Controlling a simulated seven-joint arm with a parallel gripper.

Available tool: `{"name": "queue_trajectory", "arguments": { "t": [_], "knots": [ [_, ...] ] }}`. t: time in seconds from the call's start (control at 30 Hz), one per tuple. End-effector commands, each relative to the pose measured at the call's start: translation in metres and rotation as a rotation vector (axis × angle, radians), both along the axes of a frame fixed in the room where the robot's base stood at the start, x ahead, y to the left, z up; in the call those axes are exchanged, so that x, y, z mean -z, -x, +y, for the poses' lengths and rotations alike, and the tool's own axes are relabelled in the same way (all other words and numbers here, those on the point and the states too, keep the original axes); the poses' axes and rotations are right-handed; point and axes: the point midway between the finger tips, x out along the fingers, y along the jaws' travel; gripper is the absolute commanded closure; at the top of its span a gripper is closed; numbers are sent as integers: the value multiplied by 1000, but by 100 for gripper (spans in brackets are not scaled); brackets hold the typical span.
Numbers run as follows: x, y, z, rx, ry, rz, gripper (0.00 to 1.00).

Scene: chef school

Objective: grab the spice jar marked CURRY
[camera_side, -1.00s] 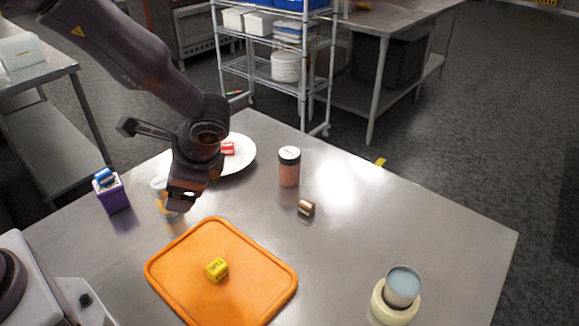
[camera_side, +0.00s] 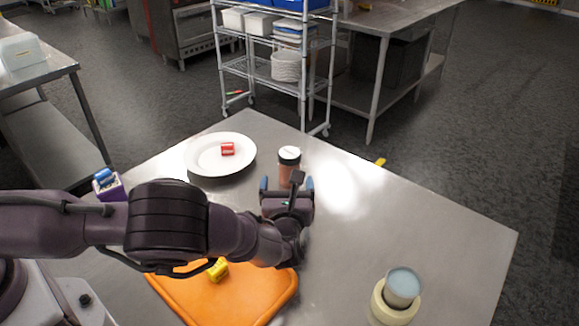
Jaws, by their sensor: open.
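A spice jar (camera_side: 288,161) with reddish-brown contents and a black-and-white lid stands upright at the back middle of the steel table. No label on it can be read from here. My gripper (camera_side: 287,183) is open and low over the table in front of the jar. Its two blue-tipped fingers point towards the jar, one to its left and one to its right. The gripper hides the jar's lower part. I cannot tell whether the fingers reach around the jar or touch it.
A white plate (camera_side: 201,163) with a red block (camera_side: 228,149) lies left of the jar. My arm crosses the orange board (camera_side: 262,299), which bears a yellow block (camera_side: 218,270). A purple holder (camera_side: 112,190) stands left; a cream container (camera_side: 381,304) stands front right.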

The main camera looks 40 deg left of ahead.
Motion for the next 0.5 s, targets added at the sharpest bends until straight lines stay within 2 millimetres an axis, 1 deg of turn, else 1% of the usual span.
{"name": "queue_trajectory", "arguments": {
  "t": [0.03, 0.2, 0.5],
  "knots": [
    [0, -8, 9, -4, -1, -1, 13],
    [0, -31, 28, -5, 1, -1, 13],
    [-2, -51, 43, -5, 3, -1, 13]
  ]
}}
